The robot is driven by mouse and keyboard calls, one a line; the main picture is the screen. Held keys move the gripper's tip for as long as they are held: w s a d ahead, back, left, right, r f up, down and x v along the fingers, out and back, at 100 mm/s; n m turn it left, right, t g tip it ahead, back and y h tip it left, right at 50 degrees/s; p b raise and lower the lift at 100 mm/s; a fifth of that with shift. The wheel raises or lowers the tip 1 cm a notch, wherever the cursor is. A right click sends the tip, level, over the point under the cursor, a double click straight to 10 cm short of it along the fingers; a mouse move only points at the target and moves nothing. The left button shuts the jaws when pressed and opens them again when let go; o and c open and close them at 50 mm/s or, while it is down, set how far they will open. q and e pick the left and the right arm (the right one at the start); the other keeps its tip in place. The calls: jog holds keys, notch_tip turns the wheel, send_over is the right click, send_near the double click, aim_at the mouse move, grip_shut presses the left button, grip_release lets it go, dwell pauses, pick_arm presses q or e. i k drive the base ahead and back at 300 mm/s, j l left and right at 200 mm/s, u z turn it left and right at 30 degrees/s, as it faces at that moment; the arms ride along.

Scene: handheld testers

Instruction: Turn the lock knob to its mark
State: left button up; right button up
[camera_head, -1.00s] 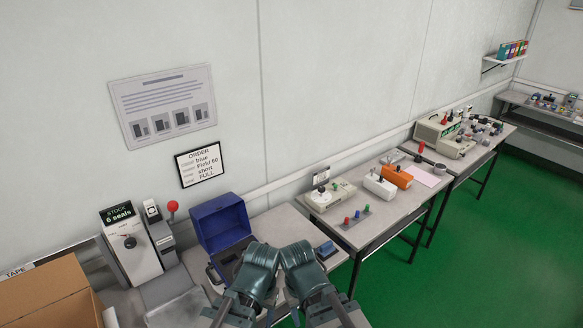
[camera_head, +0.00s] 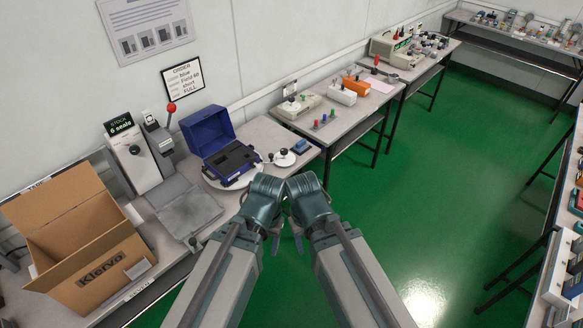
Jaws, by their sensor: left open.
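A small white disc with a black knob (camera_head: 282,153) sits on the bench right of the open blue case (camera_head: 211,139). I take this knob for the lock knob, but cannot be sure. A thin arm with a dark ball end reaches from the case side toward it. Its mark is too small to make out. My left gripper (camera_head: 275,242) is open and mostly hidden by its own wrist, in front of the bench edge and apart from the knob. My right gripper (camera_head: 298,242) hangs beside it; its jaws cannot be made out.
The case rests on a round white plate (camera_head: 212,182). A blue block (camera_head: 301,146) lies right of the knob. Green floor (camera_head: 440,200) is clear at right.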

aim_at(283, 151)
jog(key=i+l+z, duration=0.25)
jog(key=z, duration=0.15)
jog(key=i+l+z, duration=0.15)
jog(key=i+z, duration=0.2)
jog(key=i, duration=0.1)
